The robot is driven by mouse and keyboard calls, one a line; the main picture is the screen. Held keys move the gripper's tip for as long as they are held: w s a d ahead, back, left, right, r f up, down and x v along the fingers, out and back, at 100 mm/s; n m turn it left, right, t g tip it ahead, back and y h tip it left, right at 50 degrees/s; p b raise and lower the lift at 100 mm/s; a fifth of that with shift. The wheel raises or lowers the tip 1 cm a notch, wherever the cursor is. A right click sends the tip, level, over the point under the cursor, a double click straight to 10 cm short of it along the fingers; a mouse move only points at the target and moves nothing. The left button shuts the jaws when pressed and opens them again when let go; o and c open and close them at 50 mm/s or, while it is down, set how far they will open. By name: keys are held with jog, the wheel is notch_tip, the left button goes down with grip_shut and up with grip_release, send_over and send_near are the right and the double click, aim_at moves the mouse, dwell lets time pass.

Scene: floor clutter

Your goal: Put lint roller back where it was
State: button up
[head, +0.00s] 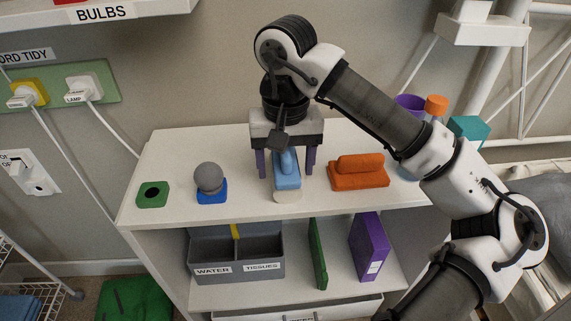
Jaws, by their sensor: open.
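A light blue object with a rounded upper part (286,178), perhaps the lint roller, is on a cream base (287,196) on the white cabinet top. My gripper (286,168) points down over it, with its two purple fingers apart, one on each side. There is a visible gap between each finger and the blue object. The gripper's body hides the far end of the blue object. No label confirms what it is.
On the white cabinet top (240,143) are a green block with a dark hole (153,194), a grey ball on a blue base (209,182) and an orange object (358,172). A purple cup (409,103) and an orange-capped bottle (436,106) stand at right. A grey divided bin (236,252) sits below.

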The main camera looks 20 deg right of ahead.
notch_tip(320, 180, up, 11)
jog(key=shift+r+p, duration=0.1)
jog(key=shift+p, duration=1)
